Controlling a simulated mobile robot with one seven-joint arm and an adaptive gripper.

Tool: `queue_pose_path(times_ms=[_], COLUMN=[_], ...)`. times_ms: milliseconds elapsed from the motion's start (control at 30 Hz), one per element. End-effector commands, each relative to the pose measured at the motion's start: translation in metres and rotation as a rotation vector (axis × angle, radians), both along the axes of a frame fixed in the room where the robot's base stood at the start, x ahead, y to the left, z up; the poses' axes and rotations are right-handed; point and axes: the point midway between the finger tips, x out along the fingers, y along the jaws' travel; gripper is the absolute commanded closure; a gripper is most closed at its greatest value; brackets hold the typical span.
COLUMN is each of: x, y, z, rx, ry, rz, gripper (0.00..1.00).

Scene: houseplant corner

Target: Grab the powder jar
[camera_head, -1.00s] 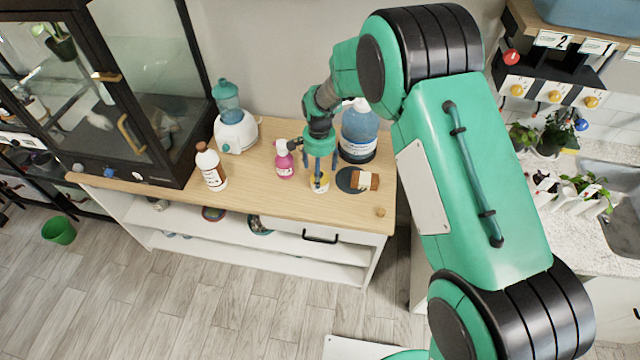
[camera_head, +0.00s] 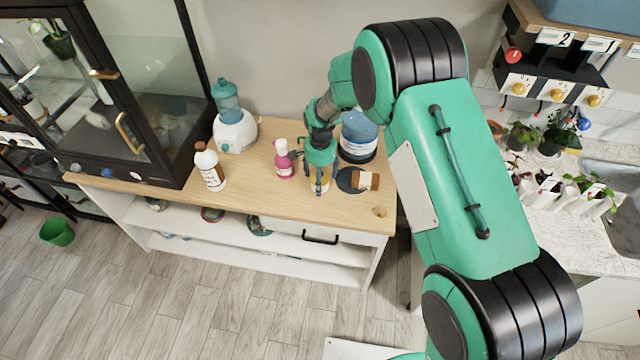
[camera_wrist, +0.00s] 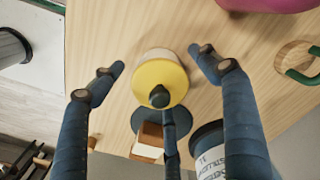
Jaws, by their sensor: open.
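The powder jar (camera_wrist: 158,72) has a yellow lid and a pale body. It stands upright on the wooden top, and the wrist view sees it from above. In the head view, the jar (camera_head: 322,184) is partly hidden by my fingers. My gripper (camera_wrist: 157,66) is open, with one finger on each side of the jar and visible gaps between. A third finger comes from below in the wrist view, its dark tip overlapping the lid; I cannot tell whether it touches. My gripper (camera_head: 320,186) is low over the bench in the head view.
A pink bottle (camera_head: 284,164) stands just left of the jar. A blue water jug (camera_head: 358,138) stands behind right, with a dark round mat (camera_head: 347,181) and a brown and white block (camera_head: 369,181) in front of it. A brown-capped white bottle (camera_head: 210,168) is farther left.

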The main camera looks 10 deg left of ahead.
Motion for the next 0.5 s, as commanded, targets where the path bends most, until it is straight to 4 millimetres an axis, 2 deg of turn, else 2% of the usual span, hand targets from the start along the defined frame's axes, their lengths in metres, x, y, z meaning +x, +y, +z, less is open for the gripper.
queue_pose_path(times_ms=[133, 433, 500], x=[0.0, 0.0, 0.0004], y=[0.0, 0.0, 0.0002], z=[0.0, 0.0, 0.0006], rx=[0.0, 0.0, 0.0], ry=[0.0, 0.0, -0.001], rz=[0.0, 0.0, 0.0], gripper=[0.27, 0.86, 0.87])
